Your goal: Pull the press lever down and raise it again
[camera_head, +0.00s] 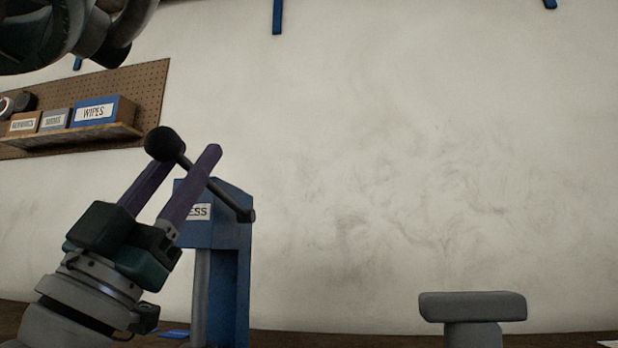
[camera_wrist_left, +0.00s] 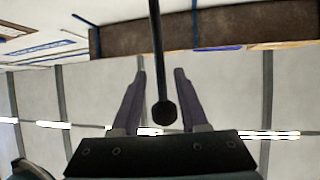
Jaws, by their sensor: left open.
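The press (camera_head: 232,255) is a blue upright machine with a white label, standing left of centre in the head view. Its lever (camera_head: 222,192) is a dark rod ending in a black ball knob (camera_head: 165,144), raised up and to the left from a pivot on the press. My left gripper (camera_head: 187,155) is open, its two purple fingers on either side of the lever near the knob. In the left wrist view, the lever (camera_wrist_left: 157,55) and knob (camera_wrist_left: 164,113) show between the open fingers (camera_wrist_left: 160,75), apparently apart from both. My right gripper is not in view.
A pegboard shelf (camera_head: 70,140) with several labelled boxes, one a blue wipes box (camera_head: 100,111), hangs on the left wall. A grey T-shaped object (camera_head: 472,307) stands at the lower right. The wall space between is clear.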

